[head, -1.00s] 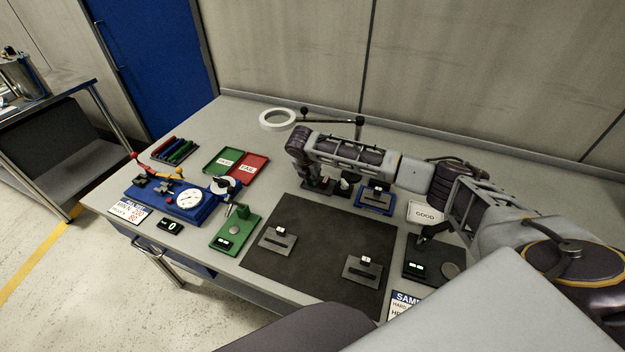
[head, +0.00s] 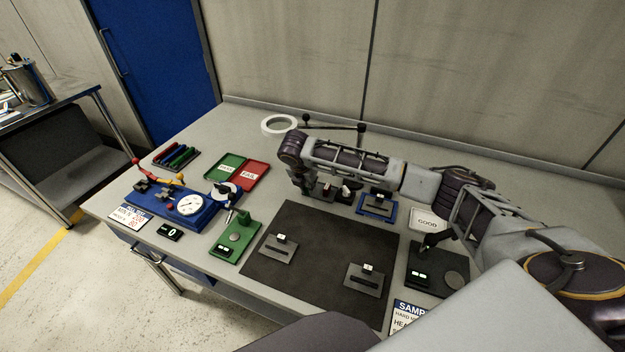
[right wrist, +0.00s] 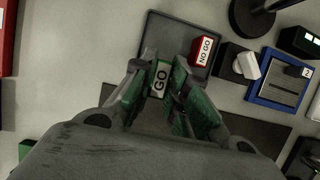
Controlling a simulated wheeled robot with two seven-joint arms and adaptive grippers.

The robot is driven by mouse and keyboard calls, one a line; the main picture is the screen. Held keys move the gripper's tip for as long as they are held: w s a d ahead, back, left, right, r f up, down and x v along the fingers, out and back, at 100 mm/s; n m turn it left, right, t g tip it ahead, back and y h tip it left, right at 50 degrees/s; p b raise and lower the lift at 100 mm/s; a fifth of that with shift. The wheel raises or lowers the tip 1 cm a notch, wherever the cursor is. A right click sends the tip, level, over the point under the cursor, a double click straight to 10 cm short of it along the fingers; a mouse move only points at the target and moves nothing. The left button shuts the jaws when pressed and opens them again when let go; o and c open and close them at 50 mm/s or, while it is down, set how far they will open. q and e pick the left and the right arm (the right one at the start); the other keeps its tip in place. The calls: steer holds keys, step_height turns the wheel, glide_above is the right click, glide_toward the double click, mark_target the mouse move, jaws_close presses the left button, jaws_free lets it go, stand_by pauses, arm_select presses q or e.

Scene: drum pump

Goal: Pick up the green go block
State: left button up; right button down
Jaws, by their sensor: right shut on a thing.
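The green go block (right wrist: 160,77), with a white label reading GO, is between the fingertips of my right gripper (right wrist: 157,86) in the right wrist view. The gripper is shut on it, over or at the near edge of a dark grey tray (right wrist: 165,33). I cannot tell whether the block is lifted clear of the tray. In the head view my right gripper (head: 303,188) points down at the tray's left side, and the go block is hidden by it. My left gripper is not in view.
The red NO GO block (right wrist: 204,48) stands on the same tray, close on the right. A black block with a white part (right wrist: 246,65) and a blue-framed fixture (right wrist: 280,88) lie further right. Green and red bins (head: 254,174) stand left of the arm in the head view.

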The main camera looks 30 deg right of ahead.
steer(key=s+a, duration=0.8)
steer(key=a, duration=0.1)
steer(key=shift+b, duration=0.4)
steer(key=shift+s+a, duration=0.35)
steer(key=shift+a, duration=0.1)
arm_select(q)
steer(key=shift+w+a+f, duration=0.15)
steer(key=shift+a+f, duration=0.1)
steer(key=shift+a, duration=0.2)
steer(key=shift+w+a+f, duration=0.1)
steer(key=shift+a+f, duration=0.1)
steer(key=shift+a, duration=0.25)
arm_select(e)
steer(key=shift+r+p, duration=0.3)
steer(key=shift+p, duration=0.15)
steer(key=shift+r+p, duration=0.35)
steer(key=shift+p, duration=0.25)
steer(key=shift+r+p, duration=0.2)
steer(key=shift+p, duration=0.1)
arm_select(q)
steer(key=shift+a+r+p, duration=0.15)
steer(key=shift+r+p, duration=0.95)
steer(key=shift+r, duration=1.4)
arm_select(e)
steer(key=shift+r, duration=0.65)
